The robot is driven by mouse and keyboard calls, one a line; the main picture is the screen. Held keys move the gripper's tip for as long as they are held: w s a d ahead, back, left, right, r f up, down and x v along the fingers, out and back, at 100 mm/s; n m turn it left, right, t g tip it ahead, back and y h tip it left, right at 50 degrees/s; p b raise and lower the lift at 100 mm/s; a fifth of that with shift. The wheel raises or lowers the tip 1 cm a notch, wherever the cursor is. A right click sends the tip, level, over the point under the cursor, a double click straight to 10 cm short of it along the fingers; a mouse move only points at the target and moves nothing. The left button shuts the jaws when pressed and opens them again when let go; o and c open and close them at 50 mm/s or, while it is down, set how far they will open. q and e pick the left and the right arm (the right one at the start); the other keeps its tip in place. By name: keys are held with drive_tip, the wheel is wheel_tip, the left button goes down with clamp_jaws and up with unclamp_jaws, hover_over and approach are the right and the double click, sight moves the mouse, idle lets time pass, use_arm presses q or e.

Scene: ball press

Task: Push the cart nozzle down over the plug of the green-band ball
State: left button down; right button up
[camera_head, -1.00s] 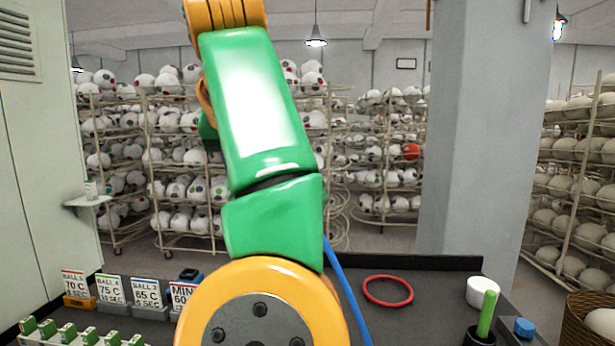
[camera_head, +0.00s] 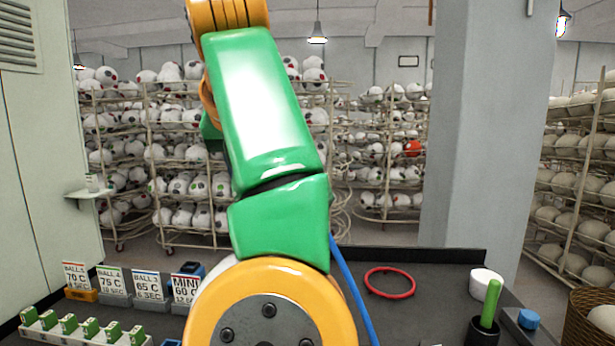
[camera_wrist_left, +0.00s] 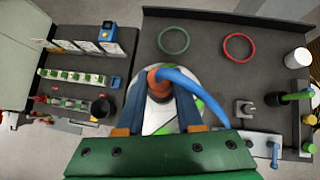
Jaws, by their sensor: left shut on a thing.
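In the left wrist view my left gripper (camera_wrist_left: 160,100) is shut on the cart nozzle (camera_wrist_left: 158,84), an orange-brown collar with a blue hose (camera_wrist_left: 195,82) curving away to the right. Beneath it lies a white ball with green patches (camera_wrist_left: 150,122), partly covered by the fingers and nozzle. The plug is hidden, so I cannot tell whether the nozzle touches it. In the head view my green and yellow arm covers the gripper and most of the ball; the blue hose (camera_head: 350,285) shows beside it. My right gripper is out of view.
A red ring (camera_head: 390,282) and a green ring (camera_wrist_left: 173,40) lie on the dark bench. A white cup (camera_head: 486,284) and a green-handled tool (camera_head: 490,303) stand at right. Label cards (camera_head: 148,287) and a white rack of green items (camera_head: 85,335) stand at left.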

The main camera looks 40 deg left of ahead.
use_arm(q)
drive_tip(key=shift+f+b, duration=0.95)
drive_tip(key=shift+f, duration=0.15)
drive_tip(key=shift+c, duration=2.4)
unclamp_jaws()
drive_tip(key=shift+r, duration=0.15)
